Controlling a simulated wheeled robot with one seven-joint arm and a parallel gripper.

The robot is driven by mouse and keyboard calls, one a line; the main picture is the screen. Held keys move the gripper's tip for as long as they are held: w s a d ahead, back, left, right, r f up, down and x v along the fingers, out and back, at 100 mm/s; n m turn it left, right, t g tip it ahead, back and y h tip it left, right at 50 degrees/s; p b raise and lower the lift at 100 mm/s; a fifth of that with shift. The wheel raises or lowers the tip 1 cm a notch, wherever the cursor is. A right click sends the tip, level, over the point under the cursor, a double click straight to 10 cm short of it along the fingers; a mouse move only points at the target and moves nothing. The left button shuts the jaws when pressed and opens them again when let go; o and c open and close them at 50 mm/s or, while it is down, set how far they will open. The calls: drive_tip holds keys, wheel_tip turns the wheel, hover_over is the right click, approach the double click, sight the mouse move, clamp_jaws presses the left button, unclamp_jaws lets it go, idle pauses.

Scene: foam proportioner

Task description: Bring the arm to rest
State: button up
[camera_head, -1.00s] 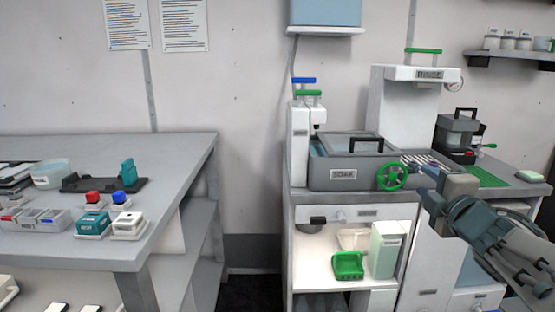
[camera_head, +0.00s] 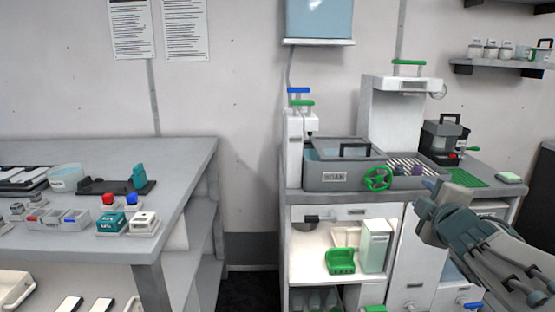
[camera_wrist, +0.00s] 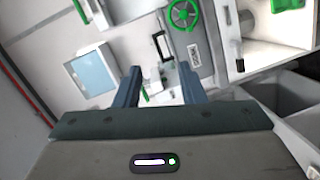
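My arm reaches in from the right edge of the head view, in front of the right part of the wash counter. My gripper shows in the wrist view (camera_wrist: 160,88) with its two blue-grey fingers apart and nothing between them. In the head view my gripper's fingers are hard to make out near the front of the counter. The soak basin (camera_head: 340,178) with its green valve wheel (camera_head: 377,178) stands left of my arm. The wheel also shows in the wrist view (camera_wrist: 183,15).
A grey workbench (camera_head: 170,165) with trays and coloured buttons stands at the left. A green basket (camera_head: 340,261) sits on the open shelf under the basin. The rinse unit (camera_head: 395,110) rises behind the counter. A floor gap separates bench and counter.

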drive_tip(key=s+a+m+g+y+p, duration=0.2)
drive_tip(key=s+a+m+g+p, duration=1.1)
drive_tip(key=s+p, duration=0.5)
drive_tip(key=shift+s+a+f+m+g+p, duration=0.35)
drive_tip(key=shift+s+a, duration=0.2)
drive_tip(key=shift+a, duration=0.4)
